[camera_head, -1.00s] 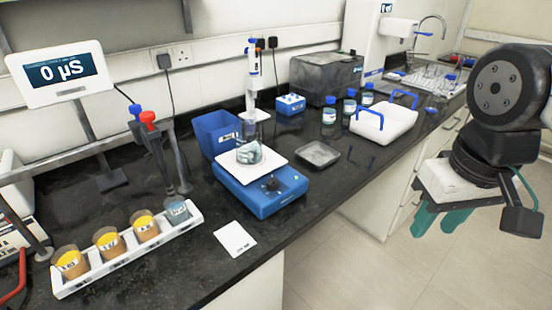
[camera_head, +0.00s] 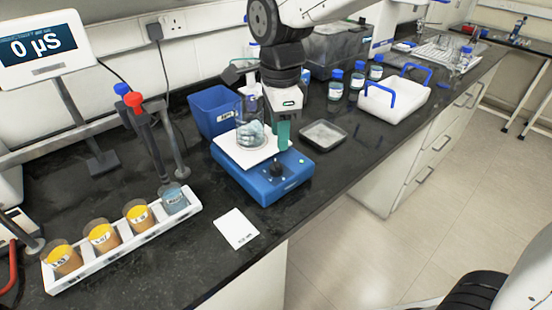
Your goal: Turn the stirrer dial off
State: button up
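The blue stirrer (camera_head: 263,187) stands on the black bench with a white top plate (camera_head: 232,151). Its black dial (camera_head: 276,169) is on the sloping front face. A glass beaker (camera_head: 251,137) with pale contents stands on the plate. My gripper (camera_head: 283,137) points down just above and behind the dial, to the right of the beaker. One teal finger shows clearly; the other is hidden, so its opening cannot be told. I cannot tell whether the finger touches the stirrer.
A blue bin (camera_head: 213,112) stands behind the stirrer. A grey tray (camera_head: 323,133) lies to its right and a white card (camera_head: 236,229) in front. A white rack (camera_head: 125,240) of cups is at left. Blue-capped bottles (camera_head: 335,85) and a white carrier (camera_head: 396,98) stand farther right.

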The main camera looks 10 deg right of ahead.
aim_at(276, 163)
jog(key=shift+w+a+f, duration=0.1)
jog(key=shift+a+f, duration=0.2)
jog(key=shift+a, duration=0.05)
notch_tip(276, 163, down, 8)
jog(key=shift+r, duration=0.25)
